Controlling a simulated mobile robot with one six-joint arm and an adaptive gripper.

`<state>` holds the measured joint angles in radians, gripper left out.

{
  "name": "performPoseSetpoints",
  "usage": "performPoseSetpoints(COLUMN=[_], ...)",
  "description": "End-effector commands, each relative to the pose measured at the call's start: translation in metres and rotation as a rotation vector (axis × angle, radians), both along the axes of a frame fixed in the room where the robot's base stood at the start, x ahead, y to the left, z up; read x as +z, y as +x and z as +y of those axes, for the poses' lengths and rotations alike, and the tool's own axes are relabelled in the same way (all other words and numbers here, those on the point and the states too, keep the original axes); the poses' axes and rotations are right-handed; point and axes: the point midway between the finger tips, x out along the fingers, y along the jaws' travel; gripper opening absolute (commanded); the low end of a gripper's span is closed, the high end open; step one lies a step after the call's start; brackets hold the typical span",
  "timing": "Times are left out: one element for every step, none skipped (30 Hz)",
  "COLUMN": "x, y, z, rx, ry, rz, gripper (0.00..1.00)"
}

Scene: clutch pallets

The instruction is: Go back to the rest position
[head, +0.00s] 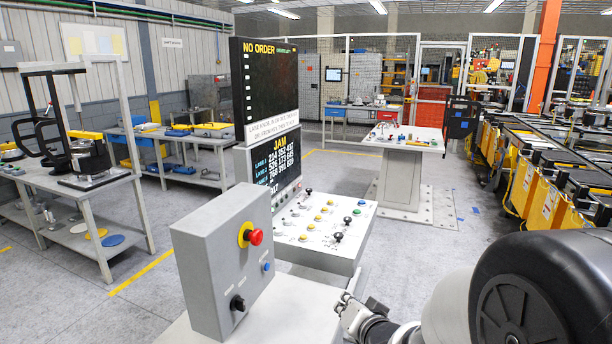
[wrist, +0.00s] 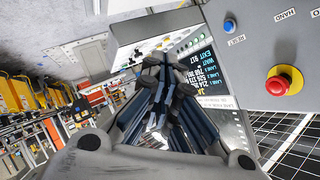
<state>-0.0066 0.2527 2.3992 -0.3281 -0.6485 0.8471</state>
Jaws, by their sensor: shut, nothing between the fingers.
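My gripper (head: 350,309) shows at the bottom of the head view, low and just right of the grey control box. In the wrist view my gripper (wrist: 163,62) fills the middle with its fingers together and nothing between them. The grey control box (head: 213,270) carries a red stop button (head: 254,237), a blue button and a black knob. The red button also shows at the right of the wrist view (wrist: 278,85). My gripper is apart from the box in the head view.
A sloped button panel (head: 325,231) and a dark display (head: 265,85) reading "NO ORDER" stand behind the box. A lower screen (head: 283,165) reads "JAM". A workbench (head: 70,182) is at left, a white table (head: 405,137) behind, and yellow-sided conveyors (head: 530,190) at right. Grey floor lies between.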

Motion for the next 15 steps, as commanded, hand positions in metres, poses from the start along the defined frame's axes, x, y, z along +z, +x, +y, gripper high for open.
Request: performPoseSetpoints(x=[0.011,0.016,0.023,0.028,0.033,0.039,0.044,0.048,0.052,0.055,0.058,0.061,0.063,0.064,0.065], y=[-0.008,-0.014,-0.023,-0.031,-0.041,-0.056,-0.069,-0.082,-0.1,-0.115,-0.13,-0.15,-0.166,-0.183,-0.204], z=[-0.007,-0.012,-0.019,-0.024,-0.03,-0.037,-0.042,-0.047,-0.052,-0.055,-0.058,-0.06,-0.062,-0.062,-0.063], rx=[-0.008,-0.013,-0.019,-0.022,-0.025,-0.025,-0.025,-0.021,-0.014,-0.005,0.005,0.023,0.039,0.058,0.084], ry=[-0.048,-0.08,-0.125,-0.161,-0.197,-0.243,-0.275,-0.307,-0.344,-0.37,-0.395,-0.424,-0.442,-0.46,-0.48], rz=[0.013,0.03,0.053,0.075,0.099,0.135,0.164,0.193,0.233,0.265,0.294,0.335,0.366,0.397,0.435], gripper=[0.0,0.0,0.0,0.0,0.0,0.0,0.0,0.0,0.0,0.0,0.0,0.0,0.0,0.0,0.0])
